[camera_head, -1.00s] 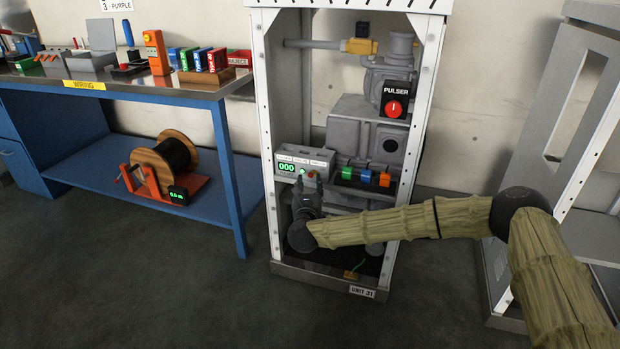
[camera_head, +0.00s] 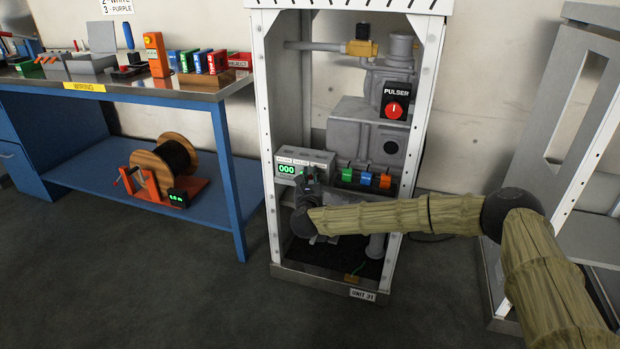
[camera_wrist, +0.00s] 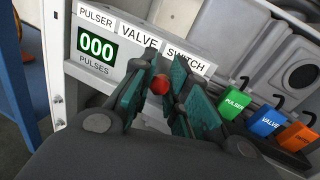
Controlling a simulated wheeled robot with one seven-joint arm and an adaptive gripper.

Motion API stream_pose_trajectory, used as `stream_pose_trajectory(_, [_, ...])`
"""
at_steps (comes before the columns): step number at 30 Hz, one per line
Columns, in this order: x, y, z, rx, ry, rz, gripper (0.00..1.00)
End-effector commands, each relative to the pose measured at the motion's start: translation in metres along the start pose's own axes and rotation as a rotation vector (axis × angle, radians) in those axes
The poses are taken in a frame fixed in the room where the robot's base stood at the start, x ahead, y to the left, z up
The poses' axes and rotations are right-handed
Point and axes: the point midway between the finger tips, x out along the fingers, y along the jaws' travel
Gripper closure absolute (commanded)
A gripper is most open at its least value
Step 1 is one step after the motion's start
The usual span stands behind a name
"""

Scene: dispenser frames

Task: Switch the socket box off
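The grey socket box (camera_head: 319,156) stands inside the white frame. It has labels PULSER, VALVE and SWITCH and a green display reading 000; it also shows in the wrist view (camera_wrist: 75,70). My gripper (camera_head: 309,176) is right in front of the box and hides part of its face. In the wrist view my gripper (camera_wrist: 166,75) has its two teal fingers apart, pointing at the box below the VALVE and SWITCH labels. A round red knob or button (camera_wrist: 160,85) shows between the fingers. I cannot tell whether they touch it.
Green, blue and orange plugs (camera_head: 366,178), labelled PULSER and VALVE where readable, sit right of the box. A red PULSER knob (camera_head: 394,109) is higher up. The frame's white posts (camera_head: 266,130) flank my arm. A blue workbench (camera_head: 232,170) is left, a grey frame (camera_head: 560,150) right.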

Motion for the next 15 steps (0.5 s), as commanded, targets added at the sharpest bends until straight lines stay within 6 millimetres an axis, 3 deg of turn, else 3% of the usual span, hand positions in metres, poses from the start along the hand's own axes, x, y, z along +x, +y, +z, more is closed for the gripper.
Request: stream_pose_trajectory(15, [-0.0013,0.0023,-0.0064,-0.012,-0.045,-0.001,1.0])
